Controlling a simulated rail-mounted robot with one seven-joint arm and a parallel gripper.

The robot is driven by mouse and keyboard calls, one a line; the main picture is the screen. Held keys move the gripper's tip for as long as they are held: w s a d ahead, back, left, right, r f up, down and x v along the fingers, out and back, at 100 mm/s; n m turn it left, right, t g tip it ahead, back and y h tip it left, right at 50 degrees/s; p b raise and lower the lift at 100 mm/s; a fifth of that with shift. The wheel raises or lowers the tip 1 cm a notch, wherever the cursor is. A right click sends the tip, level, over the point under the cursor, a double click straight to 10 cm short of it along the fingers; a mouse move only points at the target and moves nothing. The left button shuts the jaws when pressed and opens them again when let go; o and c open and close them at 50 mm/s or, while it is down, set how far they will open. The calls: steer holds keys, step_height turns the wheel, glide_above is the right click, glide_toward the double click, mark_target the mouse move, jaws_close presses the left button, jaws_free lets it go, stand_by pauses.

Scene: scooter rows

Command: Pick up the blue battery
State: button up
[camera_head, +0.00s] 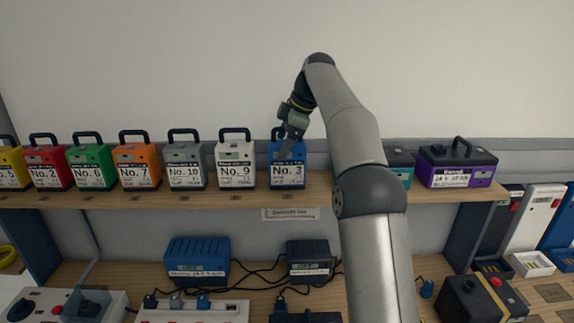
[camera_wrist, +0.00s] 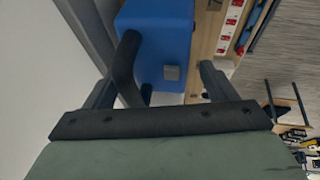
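The blue battery (camera_head: 288,176), labelled No. 3, stands upright on the upper shelf, at the right end of a row of batteries. My gripper (camera_head: 285,146) is over its top, coming down from above, and hides most of its handle. In the wrist view the blue body (camera_wrist: 160,30) lies beyond the fingers. Its dark handle (camera_wrist: 126,62) shows between the two spread fingers of my gripper (camera_wrist: 157,78), closer to the left finger. The gripper is open. I cannot tell whether a finger touches the handle.
A white No. 9 battery (camera_head: 235,168) stands just left of it; several coloured ones continue leftward. A teal battery (camera_head: 402,165), partly behind my arm, and a purple one (camera_head: 457,168) stand to the right. A blue charger box (camera_head: 197,262) and cables lie on the lower bench.

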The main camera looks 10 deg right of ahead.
steer(key=c, duration=1.5)
steer(key=shift+r, duration=0.15)
jaws_close()
steer(key=shift+w+r, duration=0.1)
